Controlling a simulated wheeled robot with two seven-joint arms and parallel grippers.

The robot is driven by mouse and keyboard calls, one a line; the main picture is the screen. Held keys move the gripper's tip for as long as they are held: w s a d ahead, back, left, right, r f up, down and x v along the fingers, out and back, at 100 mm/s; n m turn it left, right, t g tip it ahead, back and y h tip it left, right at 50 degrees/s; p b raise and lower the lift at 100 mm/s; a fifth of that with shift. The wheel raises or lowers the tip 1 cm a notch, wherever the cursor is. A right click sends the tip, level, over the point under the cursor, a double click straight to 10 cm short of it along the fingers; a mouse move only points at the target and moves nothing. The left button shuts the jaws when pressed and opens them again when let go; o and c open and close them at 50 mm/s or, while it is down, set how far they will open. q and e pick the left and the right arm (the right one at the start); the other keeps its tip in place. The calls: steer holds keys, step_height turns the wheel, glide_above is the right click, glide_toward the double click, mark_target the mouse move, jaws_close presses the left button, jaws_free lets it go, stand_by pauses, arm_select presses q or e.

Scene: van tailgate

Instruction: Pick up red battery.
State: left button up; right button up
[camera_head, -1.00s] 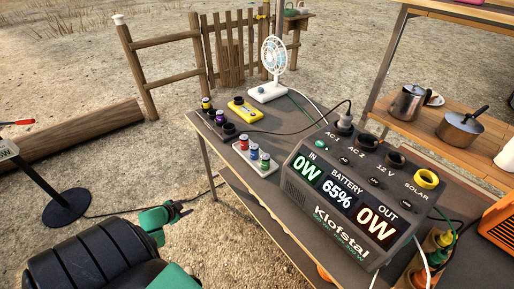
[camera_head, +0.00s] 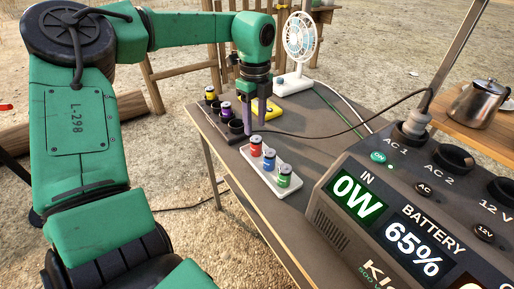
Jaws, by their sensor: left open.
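The red battery (camera_head: 256,145) stands upright in a white tray (camera_head: 288,192), at the end nearest my gripper. A blue battery (camera_head: 269,158) and a green battery (camera_head: 284,175) stand beside it in the same tray. My left gripper (camera_head: 255,128) points down just behind and above the red battery, with its purple-grey fingers apart and nothing seen between them. I cannot tell the exact gap between the fingers and the battery. My right gripper is not in view.
A dark holder (camera_head: 234,138) with a yellow battery (camera_head: 211,94) and a purple battery (camera_head: 226,109) stands left of the gripper. A power station (camera_head: 345,212) fills the right. A white fan (camera_head: 298,45) stands behind. A black cable (camera_head: 340,126) crosses the table.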

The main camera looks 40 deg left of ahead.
mark_target(256, 137)
arm_select(q)
steer(key=f, duration=0.8)
steer(key=shift+w+f, duration=0.2)
jaws_close()
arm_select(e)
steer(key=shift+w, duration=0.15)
arm_select(q)
steer(key=shift+r, duration=0.1)
step_height(256, 137, up, 10)
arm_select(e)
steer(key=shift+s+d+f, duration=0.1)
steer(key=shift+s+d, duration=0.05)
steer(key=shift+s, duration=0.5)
arm_select(q)
steer(key=shift+p, duration=0.3)
